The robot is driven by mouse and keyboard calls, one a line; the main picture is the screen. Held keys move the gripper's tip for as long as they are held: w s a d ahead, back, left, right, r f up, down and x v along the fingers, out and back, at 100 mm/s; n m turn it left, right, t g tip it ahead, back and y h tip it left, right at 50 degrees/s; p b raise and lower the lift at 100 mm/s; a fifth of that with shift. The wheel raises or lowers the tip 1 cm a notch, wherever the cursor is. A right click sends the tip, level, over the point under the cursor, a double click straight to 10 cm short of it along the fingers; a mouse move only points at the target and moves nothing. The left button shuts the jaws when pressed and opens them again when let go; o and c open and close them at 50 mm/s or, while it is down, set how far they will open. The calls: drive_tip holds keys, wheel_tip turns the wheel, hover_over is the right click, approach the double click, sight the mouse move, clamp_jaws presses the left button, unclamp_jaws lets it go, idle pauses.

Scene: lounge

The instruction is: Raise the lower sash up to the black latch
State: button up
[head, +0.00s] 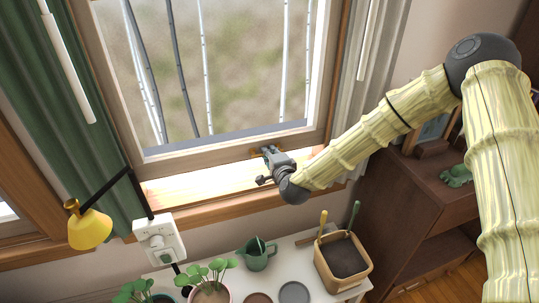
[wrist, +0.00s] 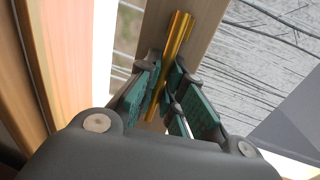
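The lower sash (head: 205,156) is a wood-framed pane, with a bright gap between its bottom rail and the sill (head: 215,203). My gripper (head: 267,152) is at the right part of the bottom rail. In the wrist view, a brass bar handle (wrist: 180,32) on the sash rail runs between the green-padded fingers of my gripper (wrist: 168,75). The pads are close against both sides of the bar, so the gripper looks shut on it. In the head view the handle is mostly hidden by my gripper. I cannot make out the black latch in either view.
A green curtain (head: 75,100) hangs left and a pale curtain (head: 372,75) right. A yellow lamp (head: 90,228) and white box (head: 158,240) are below left. A white table (head: 313,262) bears plants, a green can (head: 257,256) and a planter (head: 330,279). A brown cabinet (head: 408,200) stands right.

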drive_tip(key=shift+o, duration=0.3)
drive_tip(key=v, duration=1.2)
drive_tip(key=s+d+f+n+g+h+p, duration=0.1)
drive_tip(key=s+d+f+n+g+p, duration=0.25)
drive_tip(key=s+f, duration=0.65)
drive_tip(key=s+d+f+n+g+p, duration=0.2)
drive_tip(key=s+f+n+g, duration=0.25)
drive_tip(key=s+f, duration=0.45)
drive_tip(key=s+d+f+n+g+h+p, duration=0.1)
drive_tip(key=s+d+n+g, duration=0.1)
drive_tip(key=s+d, duration=0.2)
drive_tip(key=s+d+f+n+g+h+p, duration=0.1)
drive_tip(key=s+d, duration=0.3)
drive_tip(key=s, duration=0.7)
drive_tip(key=s+d+f+n+g+h+p, duration=0.1)
drive_tip(key=s+d+f+n+g, duration=0.1)
drive_tip(key=s, duration=0.5)
drive_tip(key=d+n+g, duration=0.1)
drive_tip(key=d+g, duration=0.1)
drive_tip(key=d, duration=0.1)
drive_tip(key=shift+s+f+h, duration=0.3)
drive_tip(key=shift+f+h, duration=0.1)
